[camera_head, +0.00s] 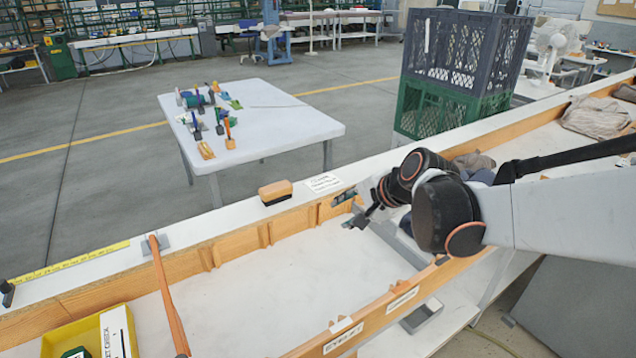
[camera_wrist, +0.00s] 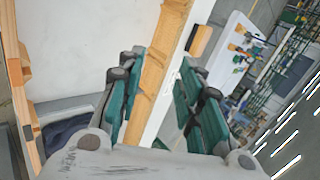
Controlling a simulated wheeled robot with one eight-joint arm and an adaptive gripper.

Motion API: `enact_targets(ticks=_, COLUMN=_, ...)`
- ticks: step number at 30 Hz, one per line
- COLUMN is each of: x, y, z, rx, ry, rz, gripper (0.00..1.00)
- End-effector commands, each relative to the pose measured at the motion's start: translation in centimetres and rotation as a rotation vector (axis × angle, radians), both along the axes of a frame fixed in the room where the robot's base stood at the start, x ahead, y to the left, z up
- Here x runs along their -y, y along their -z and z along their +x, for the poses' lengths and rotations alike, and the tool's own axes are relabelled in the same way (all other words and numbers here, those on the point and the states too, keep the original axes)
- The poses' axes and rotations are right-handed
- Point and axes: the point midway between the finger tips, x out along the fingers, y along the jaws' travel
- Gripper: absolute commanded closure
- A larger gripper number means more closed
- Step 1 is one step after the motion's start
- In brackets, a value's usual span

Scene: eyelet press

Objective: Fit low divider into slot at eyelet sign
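A grey divider (camera_head: 400,243) stands across the orange-walled trough, just beneath my gripper in the head view. A grey strip (camera_wrist: 68,107), likely the same divider, shows at left in the wrist view. My gripper (camera_head: 349,207) is over the trough's back wall; its teal fingers (camera_wrist: 160,65) are spread, with the wooden wall (camera_wrist: 168,60) seen between them and nothing held. I cannot tell whether they touch the wall. The eyelet sign (camera_head: 343,338) is on the front rail at the bottom. The back wall has several slot ribs (camera_head: 264,234). I cannot tell which divider is the low one.
A brown strip (camera_head: 167,295) crosses the trough at left, near a yellow bin (camera_head: 62,342). A brown block (camera_head: 275,192) sits on the back ledge. Dark cloth (camera_wrist: 70,133) lies beyond the grey divider. Stacked crates (camera_head: 460,70) stand behind. The middle trough floor (camera_head: 285,275) is clear.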

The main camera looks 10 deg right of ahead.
Motion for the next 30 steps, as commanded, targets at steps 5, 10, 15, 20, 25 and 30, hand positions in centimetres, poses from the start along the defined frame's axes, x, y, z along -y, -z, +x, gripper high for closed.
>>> enact_targets(ticks=5, x=3.7, y=2.2, z=4.6, rx=-0.041, ry=0.189, rz=0.201, gripper=0.67)
enact_targets(ticks=10, x=7.5, y=4.9, z=8.2, rx=-0.078, ry=0.359, rz=0.399, gripper=0.67)
enact_targets(ticks=15, x=11.8, y=8.1, z=11.1, rx=-0.111, ry=0.522, rz=0.603, gripper=0.67)
enact_targets(ticks=20, x=16.1, y=11.7, z=12.9, rx=-0.141, ry=0.665, rz=0.8, gripper=0.67)
enact_targets(ticks=25, x=20.6, y=15.9, z=13.8, rx=-0.173, ry=0.804, rz=1.012, gripper=0.67)
enact_targets(ticks=30, x=24.5, y=19.8, z=13.8, rx=-0.199, ry=0.914, rz=1.205, gripper=0.67)
